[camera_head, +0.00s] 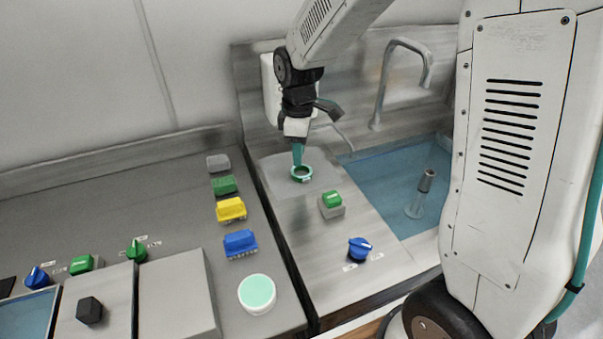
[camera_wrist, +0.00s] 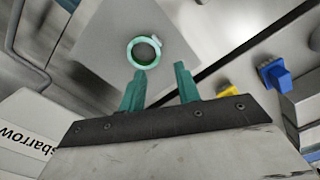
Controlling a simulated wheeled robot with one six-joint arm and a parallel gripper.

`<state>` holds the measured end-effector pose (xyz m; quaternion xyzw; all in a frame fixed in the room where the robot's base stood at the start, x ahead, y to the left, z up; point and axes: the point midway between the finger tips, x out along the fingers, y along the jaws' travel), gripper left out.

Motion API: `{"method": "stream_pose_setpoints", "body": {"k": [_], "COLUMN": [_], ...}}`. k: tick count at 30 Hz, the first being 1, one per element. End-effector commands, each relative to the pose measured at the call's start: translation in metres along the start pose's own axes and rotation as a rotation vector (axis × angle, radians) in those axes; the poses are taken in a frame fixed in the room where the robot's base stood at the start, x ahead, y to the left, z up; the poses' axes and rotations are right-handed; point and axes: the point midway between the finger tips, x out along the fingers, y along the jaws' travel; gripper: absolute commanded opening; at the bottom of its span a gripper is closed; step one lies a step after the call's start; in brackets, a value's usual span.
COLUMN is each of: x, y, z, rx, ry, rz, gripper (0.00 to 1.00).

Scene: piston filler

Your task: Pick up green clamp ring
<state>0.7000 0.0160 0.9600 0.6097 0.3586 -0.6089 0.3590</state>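The green clamp ring (camera_head: 301,173) lies on a pale grey plate (camera_head: 280,186) on the steel counter in the head view. It also shows in the wrist view (camera_wrist: 144,51), lying flat, with a small pale fastener on its right side. My gripper (camera_head: 298,160) points down at the ring in the head view. In the wrist view its two green fingers (camera_wrist: 161,70) are apart, with a gap between them and nothing held. The ring lies just beyond the fingertips, nearer the left finger. Whether a fingertip touches the ring I cannot tell.
A green block on a grey base (camera_head: 332,203) and a blue knob (camera_head: 360,248) stand near the ring. A sink basin (camera_head: 390,185) with a tap (camera_head: 400,60) lies right.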

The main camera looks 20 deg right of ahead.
Motion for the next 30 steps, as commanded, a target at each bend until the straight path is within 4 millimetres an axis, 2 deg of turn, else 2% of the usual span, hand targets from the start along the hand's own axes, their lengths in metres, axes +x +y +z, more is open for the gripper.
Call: {"method": "stream_pose_setpoints", "body": {"k": [16,20,26,30], "x": [0.07,0.077,0.077,0.077], "y": [0.002,0.002,0.002,0.002], "z": [0.003,0.003,0.003,0.003], "rx": [-0.004,-0.004,-0.003,-0.003], "ry": [-0.002,-0.001,-0.001,-0.001], "rz": [-0.003,-0.001,-0.001,-0.001], "gripper": [0.33,0.33,0.33,0.0]}}
